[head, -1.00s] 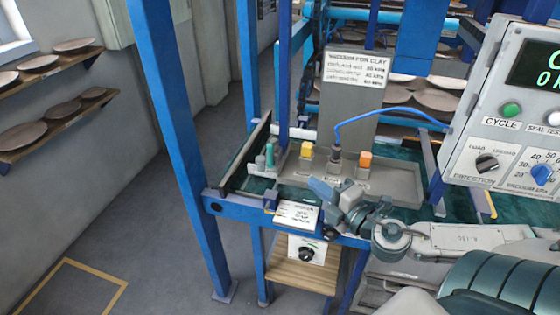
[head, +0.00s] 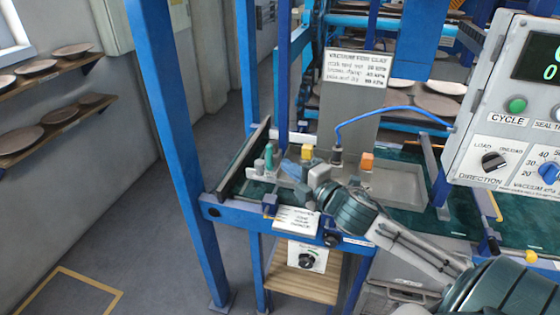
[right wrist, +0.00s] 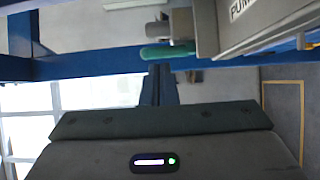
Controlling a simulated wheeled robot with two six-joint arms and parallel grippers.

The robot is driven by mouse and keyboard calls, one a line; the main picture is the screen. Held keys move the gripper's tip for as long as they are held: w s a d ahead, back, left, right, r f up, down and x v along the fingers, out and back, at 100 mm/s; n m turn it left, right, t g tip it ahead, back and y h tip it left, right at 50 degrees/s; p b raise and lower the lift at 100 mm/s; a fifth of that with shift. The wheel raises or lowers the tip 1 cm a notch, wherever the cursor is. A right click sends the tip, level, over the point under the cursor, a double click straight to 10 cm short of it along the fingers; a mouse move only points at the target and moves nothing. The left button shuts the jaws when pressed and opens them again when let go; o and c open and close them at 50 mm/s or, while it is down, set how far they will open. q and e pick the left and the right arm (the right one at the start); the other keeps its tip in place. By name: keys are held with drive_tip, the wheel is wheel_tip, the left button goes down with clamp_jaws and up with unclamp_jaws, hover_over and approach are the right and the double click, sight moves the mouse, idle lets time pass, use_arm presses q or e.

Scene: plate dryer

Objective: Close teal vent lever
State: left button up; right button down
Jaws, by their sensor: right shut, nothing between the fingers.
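My left gripper is not in view.
A grey knob (head: 259,166) stands close beside the lever. A yellow-topped block (head: 307,153) and an orange-topped block (head: 367,161) stand on the panel to the right. A blue post (head: 178,150) rises at the left. A white label plate (head: 297,220) is at the front edge.

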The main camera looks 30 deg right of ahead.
sight(272, 155)
drive_tip(key=shift+w+a+p, duration=0.15)
drive_tip(key=shift+w+p, duration=0.15)
drive_tip(key=shift+w, duration=0.7)
drive_tip(key=shift+w+a+p, duration=0.1)
drive_tip(key=shift+w+p, duration=0.15)
drive_tip(key=shift+w, duration=0.75)
drive_tip(key=shift+r, duration=0.1)
